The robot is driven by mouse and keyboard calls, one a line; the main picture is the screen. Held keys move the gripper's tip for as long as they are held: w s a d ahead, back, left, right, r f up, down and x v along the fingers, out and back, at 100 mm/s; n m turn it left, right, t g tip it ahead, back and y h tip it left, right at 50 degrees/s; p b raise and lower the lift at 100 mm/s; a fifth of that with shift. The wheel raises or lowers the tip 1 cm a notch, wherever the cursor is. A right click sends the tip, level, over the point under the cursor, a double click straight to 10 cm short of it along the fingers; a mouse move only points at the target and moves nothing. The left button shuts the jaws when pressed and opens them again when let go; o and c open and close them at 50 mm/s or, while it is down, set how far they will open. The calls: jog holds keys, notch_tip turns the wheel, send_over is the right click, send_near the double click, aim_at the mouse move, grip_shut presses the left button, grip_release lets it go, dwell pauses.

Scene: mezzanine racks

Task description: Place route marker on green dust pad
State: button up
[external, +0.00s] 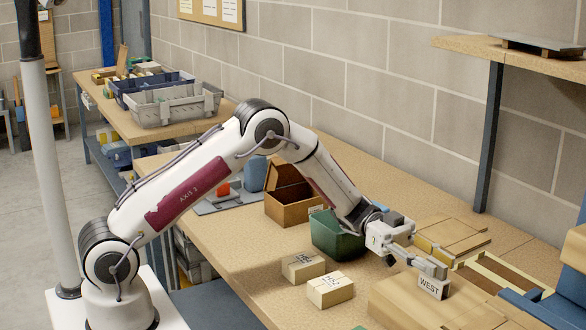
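A small pale block lettered WEST (433,287), apparently the route marker, is upright by the far edge of a tan cardboard-coloured box at the lower right. My gripper (441,264) is directly above and against the block's top edge, its fingers pointing right. The fingers look spread in this view, but I cannot tell whether the block is between them or just beneath the near one. No green dust pad can be clearly made out. A sliver of green (360,328) shows at the bottom picture edge, too cut off to identify.
A green open bin (337,240) and a brown open box (290,205) stand behind my wrist. Two small labelled cartons (330,290) sit left of the gripper. A large tan box (425,305) and wooden frames (500,272) crowd the right. A raised shelf (470,45) overhangs the back right.

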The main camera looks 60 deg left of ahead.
aim_at(437, 262)
jog(key=shift+d, duration=0.45)
grip_shut()
jog(key=shift+r, duration=0.15)
jog(key=shift+r, duration=4.9)
